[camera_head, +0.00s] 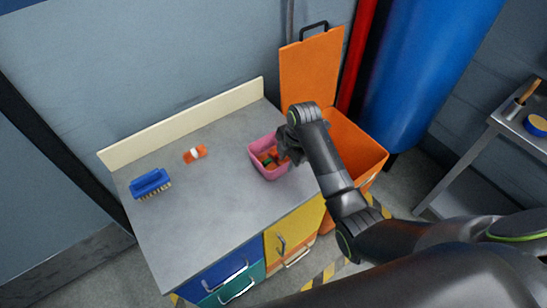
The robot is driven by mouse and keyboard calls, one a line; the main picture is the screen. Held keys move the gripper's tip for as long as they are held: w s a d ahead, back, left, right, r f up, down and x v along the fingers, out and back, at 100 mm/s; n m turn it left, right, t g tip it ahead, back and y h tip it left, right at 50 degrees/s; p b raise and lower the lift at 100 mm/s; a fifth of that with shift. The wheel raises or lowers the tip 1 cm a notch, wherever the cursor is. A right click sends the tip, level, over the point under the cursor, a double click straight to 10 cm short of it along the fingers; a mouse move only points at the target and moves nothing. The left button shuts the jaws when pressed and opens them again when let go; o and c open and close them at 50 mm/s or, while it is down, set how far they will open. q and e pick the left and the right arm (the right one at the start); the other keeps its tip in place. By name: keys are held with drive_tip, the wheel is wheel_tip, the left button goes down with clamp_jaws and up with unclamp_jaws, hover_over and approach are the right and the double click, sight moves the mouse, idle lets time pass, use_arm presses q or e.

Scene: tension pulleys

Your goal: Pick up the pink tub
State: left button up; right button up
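The pink tub (256,165) stands near the right side of the grey countertop (200,225). It holds several small orange and green pieces. My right gripper (287,150) is at the tub's right rim, and its dark fingers reach down over that side. The fingertips are small and partly hidden by the hand, so I cannot tell whether they are open or closed on the rim. The tub appears to rest on the counter. My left gripper is not in view.
A blue brush (150,183) and an orange-and-white item (195,153) lie on the counter's left half. An orange bin (357,146) with a raised lid (310,68) stands right of the counter. A blue cylinder (425,65) is behind it. The counter's front middle is clear.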

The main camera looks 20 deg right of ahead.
sight(285, 164)
drive_tip(key=shift+w+a+f, duration=0.15)
drive_tip(key=shift+f, duration=0.65)
drive_tip(key=shift+w+a+f, duration=0.1)
drive_tip(key=shift+a+f, duration=0.05)
drive_tip(key=shift+f, duration=0.6)
clamp_jaws()
